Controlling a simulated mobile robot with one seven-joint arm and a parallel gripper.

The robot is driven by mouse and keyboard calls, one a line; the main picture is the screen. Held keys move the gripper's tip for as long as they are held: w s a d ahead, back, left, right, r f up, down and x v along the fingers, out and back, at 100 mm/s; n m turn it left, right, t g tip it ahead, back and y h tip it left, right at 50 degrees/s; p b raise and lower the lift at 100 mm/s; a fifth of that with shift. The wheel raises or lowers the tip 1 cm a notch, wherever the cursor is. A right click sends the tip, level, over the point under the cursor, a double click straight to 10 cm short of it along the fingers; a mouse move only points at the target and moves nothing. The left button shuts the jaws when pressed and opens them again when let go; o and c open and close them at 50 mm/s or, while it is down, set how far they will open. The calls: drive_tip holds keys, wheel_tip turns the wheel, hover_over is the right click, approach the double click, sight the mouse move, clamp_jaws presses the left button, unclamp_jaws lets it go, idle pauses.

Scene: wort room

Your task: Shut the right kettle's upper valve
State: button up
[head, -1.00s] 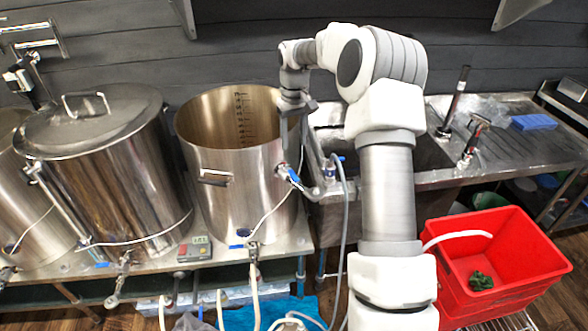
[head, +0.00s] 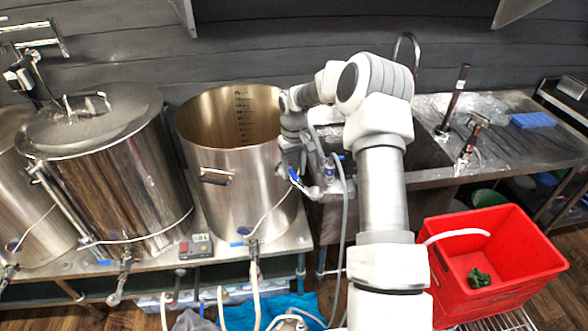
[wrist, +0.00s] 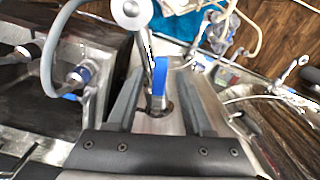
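The right kettle (head: 225,165) is a tall open steel pot near the middle of the head view. Its upper valve (head: 294,175) is on its right side and has a blue lever. In the wrist view the blue lever (wrist: 161,86) sits between the two fingers of my gripper (wrist: 160,80), with gaps on both sides. My gripper (head: 292,163) points down beside the kettle's right wall, close to the valve, and is open. The fingertips are partly hidden by the arm and fittings in the head view.
A grey hose (head: 345,215) and a blue-handled fitting (head: 330,171) are just right of the valve. A sink counter (head: 425,110) lies behind to the right. A lidded kettle (head: 110,180) stands left. A red bin (head: 515,255) is on the floor at right.

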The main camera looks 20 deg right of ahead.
clamp_jaws()
idle(1.2)
